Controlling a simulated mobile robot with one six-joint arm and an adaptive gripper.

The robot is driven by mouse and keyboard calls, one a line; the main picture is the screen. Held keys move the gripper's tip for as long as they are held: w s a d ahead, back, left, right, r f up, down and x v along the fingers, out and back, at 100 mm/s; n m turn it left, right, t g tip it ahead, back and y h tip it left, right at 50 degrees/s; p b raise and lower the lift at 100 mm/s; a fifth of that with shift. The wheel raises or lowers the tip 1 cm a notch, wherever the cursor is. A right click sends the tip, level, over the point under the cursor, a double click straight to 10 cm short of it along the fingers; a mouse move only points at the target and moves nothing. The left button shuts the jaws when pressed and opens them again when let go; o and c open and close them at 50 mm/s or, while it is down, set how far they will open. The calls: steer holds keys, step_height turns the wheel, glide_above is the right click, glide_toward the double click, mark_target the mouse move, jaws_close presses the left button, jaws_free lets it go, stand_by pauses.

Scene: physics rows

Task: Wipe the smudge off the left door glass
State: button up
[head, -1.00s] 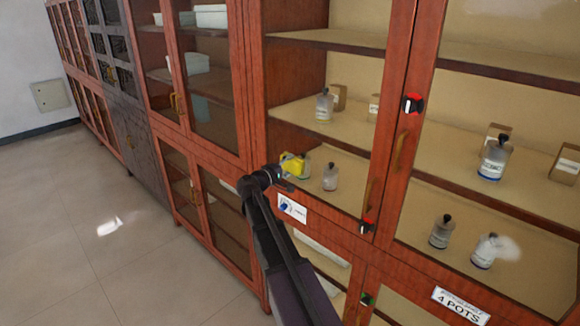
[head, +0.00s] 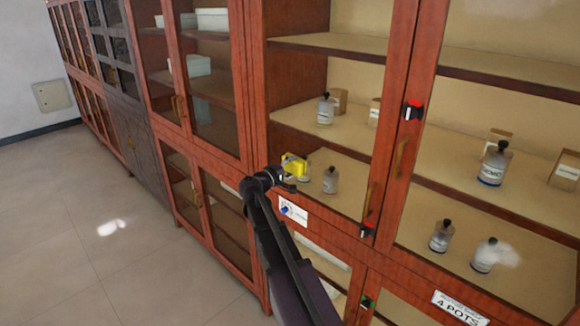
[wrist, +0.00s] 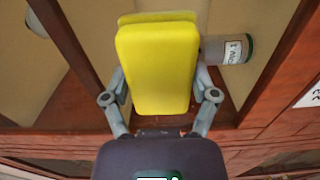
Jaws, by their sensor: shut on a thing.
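A yellow sponge (head: 294,164) is held in my gripper (head: 284,176) at the lower left of the left door glass (head: 340,60) in the head view. In the wrist view the sponge (wrist: 157,65) fills the space between the two grey fingers of my gripper (wrist: 160,92), which are shut on it. I cannot tell whether the sponge touches the glass. A whitish hazy patch (head: 507,256) shows low on the right door glass (head: 480,115), in front of a bottle. I make out no smudge on the left door glass; the sponge and arm hide part of its lower left.
Bottles stand on shelves behind the doors, including a bottle (head: 331,180) near the sponge. Door handles (head: 402,157) and red-black latches (head: 412,111) stick out at the middle frame. Open floor (head: 120,235) lies to the left.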

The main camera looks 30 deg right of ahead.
mark_target(317, 172)
steer(key=shift+s+d, duration=0.25)
steer(key=shift+s, duration=0.35)
steer(key=shift+s+d, duration=0.25)
steer(key=shift+s, duration=0.3)
steer(key=shift+s+d, duration=0.25)
steer(key=shift+s, duration=0.55)
steer(key=shift+s+d, duration=0.2)
steer(key=shift+s, duration=0.55)
steer(key=shift+s+d, duration=0.35)
steer(key=shift+s, duration=0.35)
steer(key=shift+s+d, duration=0.3)
steer(key=shift+s, duration=0.4)
steer(key=shift+s, duration=0.1)
steer(key=shift+s+d, duration=0.25)
steer(key=shift+s, duration=0.5)
steer(key=shift+s+d, duration=0.25)
steer(key=shift+s, duration=0.45)
steer(key=shift+w+r, duration=0.1)
steer(key=shift+w, duration=0.15)
steer(key=shift+w+a, duration=0.3)
steer(key=shift+w, duration=0.4)
steer(key=shift+w+a, duration=0.3)
steer(key=shift+w, duration=0.35)
